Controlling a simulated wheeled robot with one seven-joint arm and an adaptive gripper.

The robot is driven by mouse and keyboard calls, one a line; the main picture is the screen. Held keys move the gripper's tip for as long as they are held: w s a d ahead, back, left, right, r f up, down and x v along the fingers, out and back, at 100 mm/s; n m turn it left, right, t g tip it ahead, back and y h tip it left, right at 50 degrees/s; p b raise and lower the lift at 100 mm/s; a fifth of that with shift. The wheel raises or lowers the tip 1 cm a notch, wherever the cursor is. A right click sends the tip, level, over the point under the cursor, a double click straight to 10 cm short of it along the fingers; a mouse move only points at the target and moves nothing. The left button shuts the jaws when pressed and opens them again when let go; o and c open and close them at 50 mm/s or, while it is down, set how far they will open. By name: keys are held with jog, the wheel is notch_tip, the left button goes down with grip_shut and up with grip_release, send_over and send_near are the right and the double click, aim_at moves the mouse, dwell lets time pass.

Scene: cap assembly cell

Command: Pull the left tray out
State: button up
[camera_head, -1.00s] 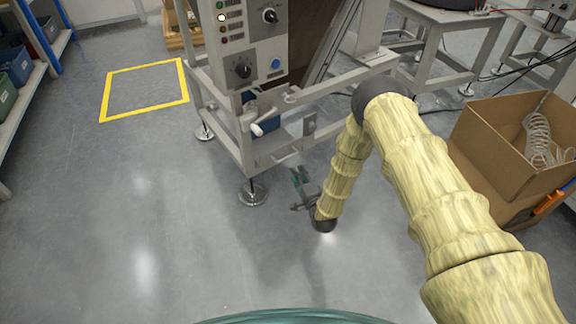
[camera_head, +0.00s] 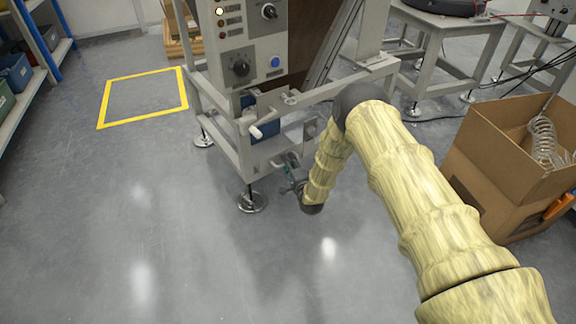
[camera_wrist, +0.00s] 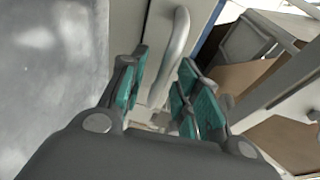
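My gripper (camera_wrist: 158,98) is open, with its teal-padded fingers apart, in the wrist view. A rounded grey bar handle (camera_wrist: 172,50) on a light grey panel lies just beyond the fingertips, roughly in line with the gap. No contact with the handle is visible. In the head view my gripper (camera_head: 291,172) is low at the front of the grey machine frame (camera_head: 245,150), beside its lower front.
A pale-tipped lever (camera_head: 264,129) sticks out of the frame above my gripper. A levelling foot (camera_head: 252,203) stands at its near corner. An open cardboard box (camera_head: 490,150) stands to the right. The floor in front and left is clear.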

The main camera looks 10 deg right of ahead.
jog(key=shift+w, duration=0.25)
grip_shut()
jog(key=shift+s, duration=0.15)
